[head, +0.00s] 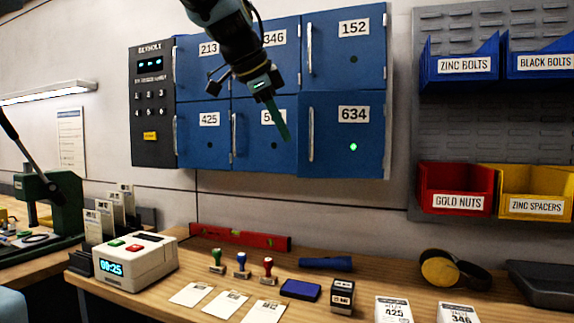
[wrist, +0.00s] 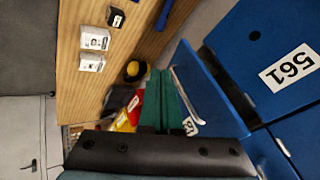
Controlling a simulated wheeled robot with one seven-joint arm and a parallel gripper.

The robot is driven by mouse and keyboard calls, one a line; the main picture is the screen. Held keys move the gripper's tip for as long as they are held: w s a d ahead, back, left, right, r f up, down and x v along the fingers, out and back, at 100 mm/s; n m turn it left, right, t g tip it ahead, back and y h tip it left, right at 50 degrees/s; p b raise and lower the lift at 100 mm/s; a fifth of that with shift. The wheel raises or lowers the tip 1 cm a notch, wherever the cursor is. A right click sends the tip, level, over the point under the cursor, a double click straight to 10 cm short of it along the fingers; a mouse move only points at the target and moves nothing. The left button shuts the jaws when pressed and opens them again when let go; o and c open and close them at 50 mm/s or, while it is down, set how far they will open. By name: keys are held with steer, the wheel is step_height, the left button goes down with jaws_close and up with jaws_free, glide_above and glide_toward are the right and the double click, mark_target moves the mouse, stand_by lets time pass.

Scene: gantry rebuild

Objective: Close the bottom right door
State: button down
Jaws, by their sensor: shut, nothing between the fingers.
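The bottom right door, marked 634 (head: 333,140), is blue with a vertical handle at its left and a lit green dot. In the wrist view, the door (wrist: 208,100) stands ajar, angled out from the cabinet with a dark gap beside it. My gripper (head: 286,138) points down in front of door 561, just left of the 634 handle. Its green fingers (wrist: 160,72) are shut and empty. In the wrist view they overlap the handle edge of the door; I cannot tell whether they touch it.
Door 561 (wrist: 285,60) is beside the ajar door and looks shut. Red (head: 455,190) and yellow bins hang at the right. The wooden bench (head: 215,270) below holds stamps, cards, a red level (head: 240,238) and ear defenders (head: 450,270). Free air lies in front of the lockers.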

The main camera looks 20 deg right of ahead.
steer(key=w+d+f+p, duration=0.5)
steer(key=w+d+f, duration=0.1)
steer(key=d+f, duration=0.1)
steer(key=shift+f, duration=0.45)
steer(key=shift+w+d, duration=0.1)
steer(key=shift+w, duration=0.05)
